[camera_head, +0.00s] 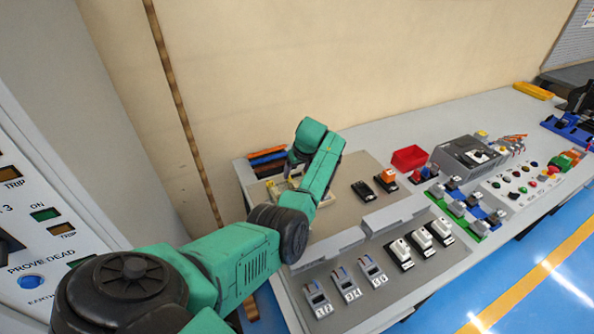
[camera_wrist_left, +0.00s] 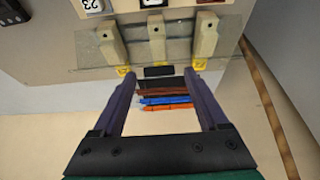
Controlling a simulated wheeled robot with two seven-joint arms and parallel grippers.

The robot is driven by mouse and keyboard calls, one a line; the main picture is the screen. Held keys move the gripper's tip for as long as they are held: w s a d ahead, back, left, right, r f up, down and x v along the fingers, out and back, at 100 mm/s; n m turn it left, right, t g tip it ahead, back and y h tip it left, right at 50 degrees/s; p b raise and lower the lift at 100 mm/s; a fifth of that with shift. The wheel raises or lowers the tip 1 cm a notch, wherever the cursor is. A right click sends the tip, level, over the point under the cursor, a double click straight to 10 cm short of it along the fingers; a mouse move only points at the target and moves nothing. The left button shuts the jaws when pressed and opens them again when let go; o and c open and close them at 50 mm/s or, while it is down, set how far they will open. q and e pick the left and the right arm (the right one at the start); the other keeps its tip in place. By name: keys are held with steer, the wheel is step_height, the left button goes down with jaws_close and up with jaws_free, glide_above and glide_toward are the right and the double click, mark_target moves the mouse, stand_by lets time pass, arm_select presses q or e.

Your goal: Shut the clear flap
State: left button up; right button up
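The clear flap (camera_wrist_left: 182,50) shows in the left wrist view as a see-through panel over several beige blocks with yellow tags at their ends. Whether it is raised or flat is hard to tell. A small dark bar (camera_wrist_left: 158,71) sits at its near edge. My left gripper (camera_wrist_left: 160,76) is open, with its two dark fingers spread apart and their tips close to that edge on either side of the bar. Contact cannot be told. In the head view my left arm hides most of the flap and the gripper. My right gripper is not in view.
Brown, blue and orange strips (camera_wrist_left: 165,101) lie beyond the flap by the wall; they also show in the head view (camera_head: 267,158). White switches (camera_head: 399,251), grey levers (camera_head: 345,281) and a red bin (camera_head: 409,158) stand on the bench. A control panel is at left.

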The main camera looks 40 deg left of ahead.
arm_select(q)
jaws_close()
stand_by(1.2)
